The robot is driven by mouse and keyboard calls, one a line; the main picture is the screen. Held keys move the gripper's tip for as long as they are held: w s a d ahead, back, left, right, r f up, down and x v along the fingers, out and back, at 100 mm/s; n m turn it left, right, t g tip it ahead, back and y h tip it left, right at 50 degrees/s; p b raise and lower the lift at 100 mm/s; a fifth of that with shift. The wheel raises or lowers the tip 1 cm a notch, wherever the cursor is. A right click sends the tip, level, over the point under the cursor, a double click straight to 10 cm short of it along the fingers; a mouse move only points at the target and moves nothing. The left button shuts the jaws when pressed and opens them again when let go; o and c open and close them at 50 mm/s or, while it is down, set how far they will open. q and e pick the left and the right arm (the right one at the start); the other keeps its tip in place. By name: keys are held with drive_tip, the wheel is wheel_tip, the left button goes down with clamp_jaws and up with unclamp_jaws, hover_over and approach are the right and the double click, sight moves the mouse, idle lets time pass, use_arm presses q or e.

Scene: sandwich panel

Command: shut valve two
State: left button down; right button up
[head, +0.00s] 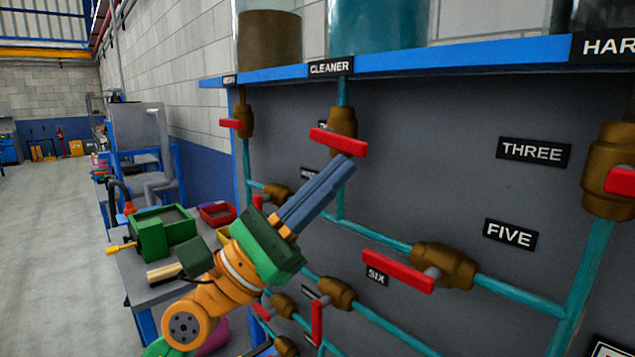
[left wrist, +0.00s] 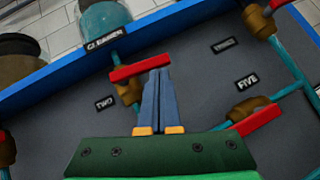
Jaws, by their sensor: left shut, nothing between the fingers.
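Valve two is the brass valve (head: 343,121) on the teal pipe below the CLEANER sign, with a red lever (head: 338,142) lying crosswise to that vertical pipe. In the left wrist view the red lever (left wrist: 141,68) also lies across the pipe, with the TWO label (left wrist: 104,104) below and left of it. My left gripper (head: 343,165) is shut and empty, its blue fingers pointing up right, tips just below the lever's right end. In the left wrist view the fingertips (left wrist: 159,72) overlap the lever's right part; I cannot tell whether they touch. My right gripper is not in view.
Valve six's red lever (head: 398,270) sticks out to the right of my arm. More valves and pipes lie behind and below my gripper. A blue shelf edge (head: 440,62) runs above. A workbench with a green box (head: 160,232) stands at the left.

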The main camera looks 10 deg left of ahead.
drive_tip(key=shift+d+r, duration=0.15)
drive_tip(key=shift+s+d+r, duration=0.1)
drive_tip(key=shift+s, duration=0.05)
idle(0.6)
